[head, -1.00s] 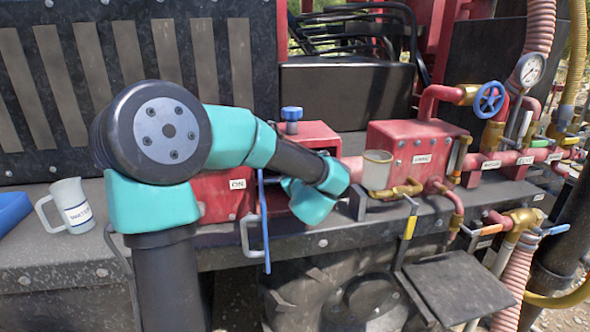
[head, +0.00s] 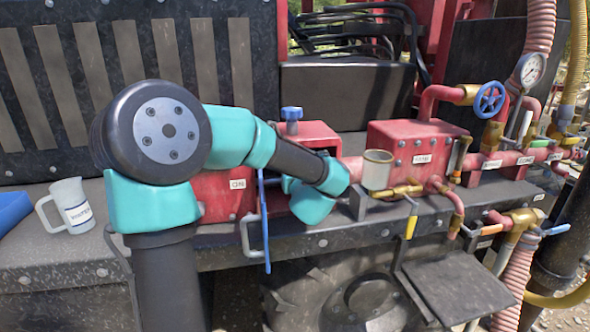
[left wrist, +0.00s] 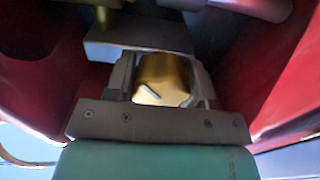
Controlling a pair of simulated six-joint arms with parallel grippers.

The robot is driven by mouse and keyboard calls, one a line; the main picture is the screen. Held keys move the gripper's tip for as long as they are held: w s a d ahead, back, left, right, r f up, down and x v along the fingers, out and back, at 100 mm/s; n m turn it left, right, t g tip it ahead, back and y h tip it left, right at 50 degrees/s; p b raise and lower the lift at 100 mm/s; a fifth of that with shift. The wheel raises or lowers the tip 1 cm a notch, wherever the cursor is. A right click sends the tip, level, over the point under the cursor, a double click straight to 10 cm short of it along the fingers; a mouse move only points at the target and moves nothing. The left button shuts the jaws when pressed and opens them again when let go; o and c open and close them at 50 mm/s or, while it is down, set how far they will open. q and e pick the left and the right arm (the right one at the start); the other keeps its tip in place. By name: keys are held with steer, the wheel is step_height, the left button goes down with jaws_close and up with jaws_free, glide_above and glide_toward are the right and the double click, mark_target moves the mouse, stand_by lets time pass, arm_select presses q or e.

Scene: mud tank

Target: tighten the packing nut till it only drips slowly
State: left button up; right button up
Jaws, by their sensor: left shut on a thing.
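My left arm reaches across the red pump in the head view, and its wrist ends beside the pump's red housing (head: 320,134). The gripper tips are hidden there. In the left wrist view my left gripper (left wrist: 163,78) is shut, its two dark fingers on either side of a brass nut (left wrist: 165,70), which looks like the packing nut. A pale streak shows on the brass near its lower edge; I cannot tell whether it is water. No drip can be made out. My right gripper is in neither view.
A labelled white jug (head: 72,205) stands at the left beside a blue tray (head: 12,208). A blue lever (head: 264,225) hangs in front of the pump.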

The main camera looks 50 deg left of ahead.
arm_select(q)
steer(key=shift+m, duration=0.6)
steer(key=o, duration=0.9)
steer(key=v, duration=1.7)
steer(key=shift+s+d, duration=0.15)
steer(key=shift+d, duration=0.05)
